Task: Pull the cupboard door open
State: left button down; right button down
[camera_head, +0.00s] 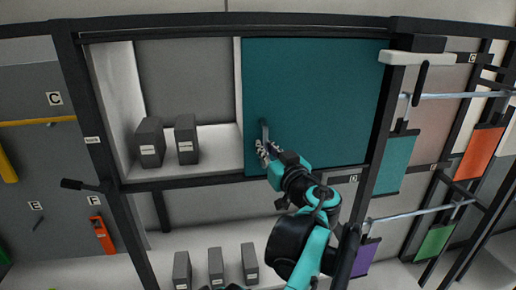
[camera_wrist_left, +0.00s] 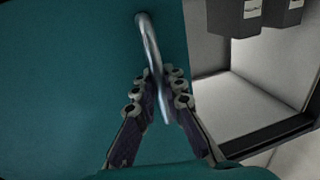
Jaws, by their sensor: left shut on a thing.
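The teal cupboard door (camera_head: 315,90) covers the right part of the upper cupboard. The left part of the cupboard stands open. The door's metal bar handle (camera_head: 264,128) is near the door's lower left edge. My left gripper (camera_head: 268,150) is at the handle. In the left wrist view the two fingers (camera_wrist_left: 159,92) are shut around the handle (camera_wrist_left: 148,38), and the door (camera_wrist_left: 60,70) fills the left side. My right gripper is not in view.
Two dark grey boxes (camera_head: 150,142) (camera_head: 187,139) stand in the open part of the cupboard. Several more boxes (camera_head: 216,267) stand on the shelf below. A dark frame post (camera_head: 382,125) edges the door on the right, with coloured sheets on rails beyond it.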

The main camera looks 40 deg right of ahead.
pick_arm(q)
jog(key=shift+s+d+r, duration=0.1)
jog(key=c, duration=1.6)
grip_release()
jog(key=shift+s+d, duration=0.1)
jog(key=shift+d, duration=0.1)
jog(key=v, duration=0.7)
jog(key=shift+s+a, duration=0.1)
jog(key=shift+s, duration=0.15)
